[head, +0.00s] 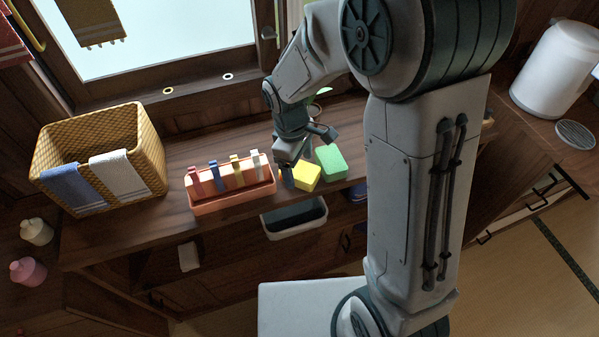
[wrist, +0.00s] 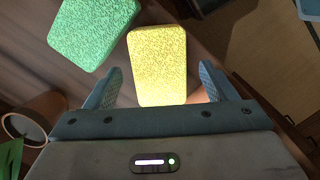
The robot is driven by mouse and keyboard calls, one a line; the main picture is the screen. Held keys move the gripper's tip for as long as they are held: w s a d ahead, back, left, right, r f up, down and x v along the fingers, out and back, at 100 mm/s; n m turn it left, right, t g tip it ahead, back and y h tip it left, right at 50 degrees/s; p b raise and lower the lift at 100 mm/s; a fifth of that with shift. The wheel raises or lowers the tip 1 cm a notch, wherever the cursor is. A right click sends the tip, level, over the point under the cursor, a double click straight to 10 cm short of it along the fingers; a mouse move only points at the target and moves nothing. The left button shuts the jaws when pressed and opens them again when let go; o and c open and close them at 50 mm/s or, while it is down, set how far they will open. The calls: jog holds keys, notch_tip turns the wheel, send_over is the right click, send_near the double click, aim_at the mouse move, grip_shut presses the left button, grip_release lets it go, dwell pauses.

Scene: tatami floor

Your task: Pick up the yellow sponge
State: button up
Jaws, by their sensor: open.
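The yellow sponge (head: 307,176) lies on the wooden counter, just left of a green sponge (head: 331,162) in the head view. My gripper (head: 298,175) is low over the counter at the yellow sponge. In the wrist view the yellow sponge (wrist: 158,66) is a speckled block, with its near end between the two fingers of my gripper (wrist: 165,88). The fingers are open, with a gap on each side of the sponge. The green sponge (wrist: 94,32) lies beyond the left finger, close to the yellow one.
An orange caddy (head: 232,196) with several coloured handles stands left of the sponges. A wicker basket (head: 150,150) with cloths is farther left. A grey-white bin (head: 294,222) is below the counter's front edge. A round pot (wrist: 28,118) is left of my gripper.

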notch_tip(320, 180, down, 2)
jog(key=shift+d+f, duration=0.1)
jog(key=c, duration=1.1)
notch_tip(320, 180, up, 4)
jog(key=shift+r, duration=0.15)
jog(key=s+d+r, duration=0.1)
jog(key=d+r, duration=0.1)
jog(key=d, duration=0.1)
jog(key=s+d+r, duration=0.1)
jog(key=d+r, duration=0.1)
jog(key=d, duration=0.2)
jog(key=s+d+r, duration=0.1)
jog(key=d+r, duration=0.1)
jog(key=d, duration=0.2)
jog(key=shift+d+r, duration=0.2)
jog(key=shift+r, duration=0.2)
